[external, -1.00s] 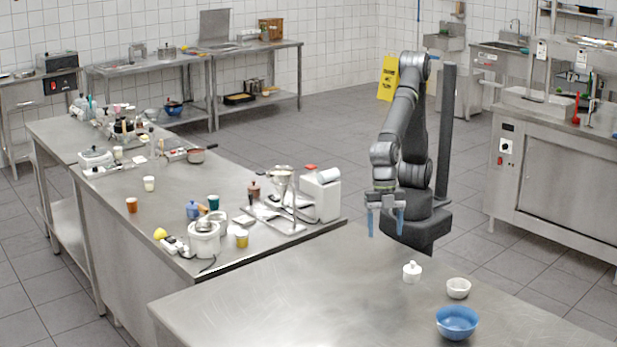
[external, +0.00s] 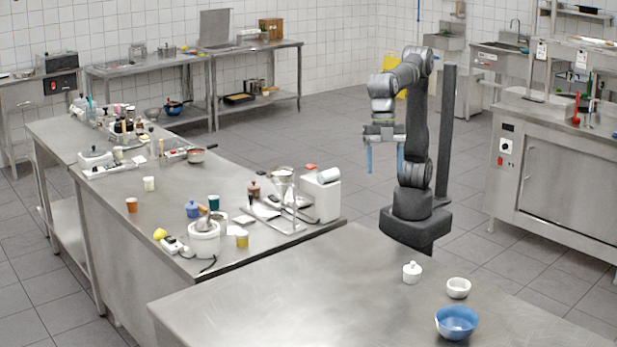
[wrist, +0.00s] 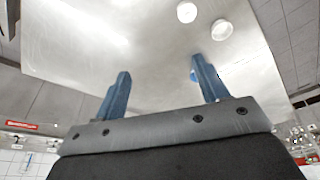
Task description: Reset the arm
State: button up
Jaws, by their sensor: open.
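My gripper (external: 385,158) hangs above and behind the front steel table, well clear of it, with its blue fingers pointing down. The fingers stand wide apart with nothing between them. In the wrist view my gripper (wrist: 160,88) also shows open and empty, with the steel tabletop (wrist: 150,60) beyond it. My arm is folded up high near its base.
On the front table (external: 290,285) stand a small white lidded jar (external: 412,272), a white bowl (external: 458,287) and a blue bowl (external: 457,322). The left counter (external: 110,210) holds cups, a white mortar (external: 204,238) and a scale-like stand. The front table's middle and left are clear.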

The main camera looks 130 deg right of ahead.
jog(key=w+d+m, duration=0.1)
jog(key=w+d, duration=0.2)
jog(key=d, duration=0.2)
jog(key=shift+w+d+f+m, duration=0.15)
jog(key=shift+w+d+m, duration=0.1)
jog(key=shift+w+m, duration=0.05)
jog(key=shift+a, duration=0.15)
jog(key=s+a+n, duration=0.2)
jog(key=s+a, duration=0.2)
jog(key=a, duration=0.2)
notch_tip(320, 180, down, 14)
jog(key=shift+w+d, duration=0.15)
jog(key=shift+d, duration=0.2)
